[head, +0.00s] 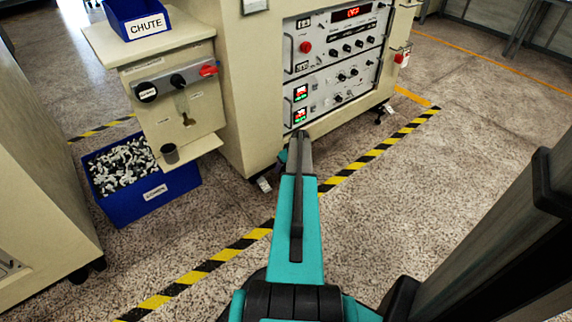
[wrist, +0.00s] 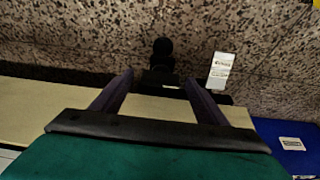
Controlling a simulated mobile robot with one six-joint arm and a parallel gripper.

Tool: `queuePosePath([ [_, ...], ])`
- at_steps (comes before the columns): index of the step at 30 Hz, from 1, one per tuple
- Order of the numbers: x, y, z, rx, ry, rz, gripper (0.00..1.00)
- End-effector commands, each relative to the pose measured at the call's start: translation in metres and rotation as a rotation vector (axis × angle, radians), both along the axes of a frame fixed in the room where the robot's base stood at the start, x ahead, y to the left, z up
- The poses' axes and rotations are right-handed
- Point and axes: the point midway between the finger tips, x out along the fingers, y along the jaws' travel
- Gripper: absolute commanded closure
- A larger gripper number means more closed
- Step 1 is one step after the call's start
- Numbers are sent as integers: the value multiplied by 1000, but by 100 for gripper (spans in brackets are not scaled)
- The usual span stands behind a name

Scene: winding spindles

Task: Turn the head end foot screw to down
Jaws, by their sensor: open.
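A black foot screw (wrist: 162,48) with a round end shows in the wrist view at the edge of the cream machine, against the speckled floor. A white tag (wrist: 220,71) is beside it on the right; the print is too small to read. My gripper (wrist: 159,78) is open, its two dark fingers apart on either side of the foot screw's line, with nothing between them that I can see held. In the head view my gripper (head: 299,139) is at the machine's lower edge, and my arm hides the near foot. The tag also shows there (head: 264,184).
The cream machine (head: 235,90) carries control panels. A blue bin (head: 150,200) of small parts stands on the floor at left, below a knob shelf (head: 185,150). Another foot with a tag (head: 387,107) is at right. Striped floor tape (head: 345,172) crosses open floor.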

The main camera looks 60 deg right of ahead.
Motion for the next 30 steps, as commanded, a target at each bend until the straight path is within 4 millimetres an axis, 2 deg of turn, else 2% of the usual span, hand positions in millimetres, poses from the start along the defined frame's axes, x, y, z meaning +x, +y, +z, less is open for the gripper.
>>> queuePosePath([
  [1, 0, 0, 0, 0, 0, 0, 36],
  [8, 0, 0, 0, 0, 0, 1, 74],
  [9, 3, -11, -1, -1, 0, 2, 74],
  [12, 2, -3, 1, -4, 0, 2, 74],
  [22, 3, 1, 3, -7, 1, -49, 74],
  [30, 3, 1, 4, -6, 0, -169, 74],
])
